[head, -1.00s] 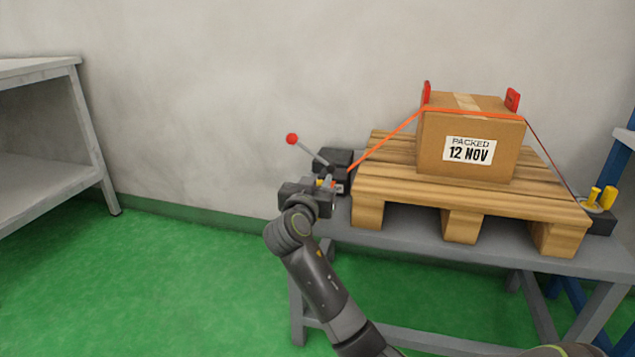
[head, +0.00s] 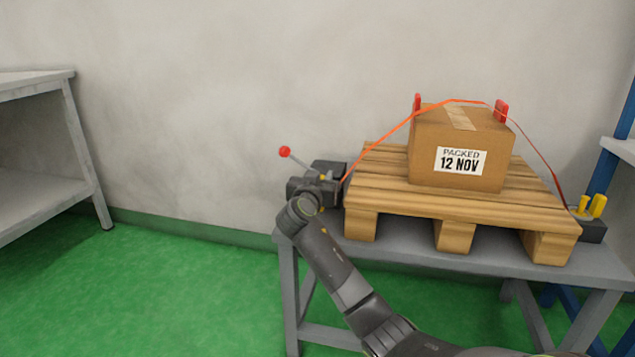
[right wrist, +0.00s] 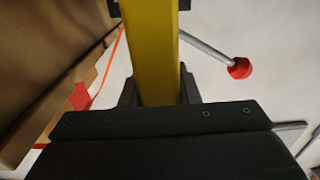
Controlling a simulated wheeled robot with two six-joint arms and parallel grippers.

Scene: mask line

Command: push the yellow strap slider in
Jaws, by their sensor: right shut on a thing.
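The yellow strap slider (right wrist: 150,50) fills the middle of the right wrist view as a yellow bar between dark fingers. In the head view only a small yellow spot (head: 322,177) of it shows; my gripper hides the rest. My right gripper (head: 322,186) is shut on the slider, close against the front of the dark strap unit (head: 328,168). The orange strap (head: 390,138) runs from the unit over the carton (head: 425,150) and bows loosely above its top. My left gripper is not in view.
A red-knobbed lever (head: 285,152) leans up and left from the unit. The carton stands on a wooden pallet (head: 400,203) on a grey bench (head: 390,248). Yellow parts (head: 597,206) stand at the bench's right end. A grey shelf (head: 72,120) is far left.

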